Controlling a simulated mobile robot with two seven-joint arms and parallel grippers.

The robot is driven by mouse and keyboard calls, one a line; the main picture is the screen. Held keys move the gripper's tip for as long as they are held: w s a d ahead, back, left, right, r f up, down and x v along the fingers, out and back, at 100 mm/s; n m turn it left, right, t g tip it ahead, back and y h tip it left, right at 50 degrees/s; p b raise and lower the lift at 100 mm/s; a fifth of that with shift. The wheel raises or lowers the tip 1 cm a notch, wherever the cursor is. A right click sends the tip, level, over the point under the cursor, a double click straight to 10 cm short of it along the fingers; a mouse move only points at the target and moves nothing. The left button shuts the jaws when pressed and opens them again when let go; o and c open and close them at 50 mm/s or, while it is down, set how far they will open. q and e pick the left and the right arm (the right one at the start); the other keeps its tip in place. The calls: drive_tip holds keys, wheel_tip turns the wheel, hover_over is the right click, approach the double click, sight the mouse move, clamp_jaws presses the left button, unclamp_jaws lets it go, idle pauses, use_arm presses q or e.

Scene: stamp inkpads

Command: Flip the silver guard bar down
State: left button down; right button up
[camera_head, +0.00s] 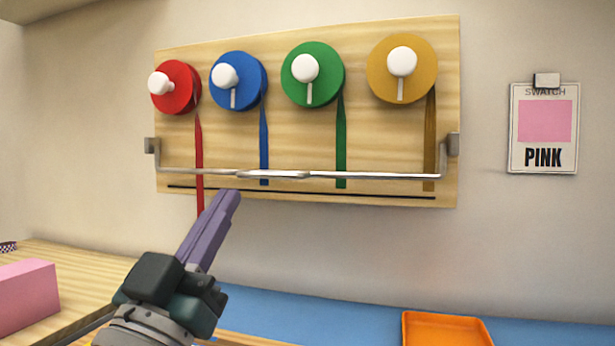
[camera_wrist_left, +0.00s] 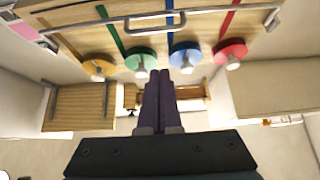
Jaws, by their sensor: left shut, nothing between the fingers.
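The silver guard bar (camera_head: 350,175) runs across the lower part of the wooden wall board (camera_head: 380,130), between two grey end brackets. It lies in front of the hanging ribbons, just above a dark slot line. It also shows in the left wrist view (camera_wrist_left: 200,15). My left gripper (camera_head: 232,196), with purple fingers, is shut and empty, its tips just below the bar's left half. Whether the tips touch the bar I cannot tell. The fingers show in the left wrist view too (camera_wrist_left: 160,75). My right gripper is not in view.
Red (camera_head: 176,87), blue (camera_head: 238,81), green (camera_head: 312,75) and yellow (camera_head: 422,68) spools with white knobs sit on the board. A pink swatch card (camera_head: 544,150) hangs at right. Below are an orange tray (camera_head: 408,330), a blue surface (camera_head: 330,312) and a pink block (camera_head: 28,295).

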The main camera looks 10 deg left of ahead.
use_arm(q)
drive_tip(key=v, duration=0.3)
drive_tip(key=shift+s+f, duration=0.15)
drive_tip(key=shift+f, duration=0.15)
drive_tip(key=s+r+m+g+p, duration=0.1)
drive_tip(key=s+r+g+p, duration=0.3)
drive_tip(key=s+g+p, duration=0.9)
drive_tip(key=s+r+m+g+p, duration=0.1)
drive_tip(key=s+r+g+p, duration=0.3)
drive_tip(key=s+g+p, duration=0.95)
wheel_tip(320, 180, up, 35)
drive_tip(key=w+t+p, duration=0.2)
drive_tip(key=t+p, duration=0.3)
drive_tip(key=p, duration=3.3)
drive_tip(key=shift+w+d+y, duration=0.15)
drive_tip(key=shift+d+y, duration=0.1)
drive_tip(key=shift+y, duration=0.05)
drive_tip(key=shift+r, duration=0.1)
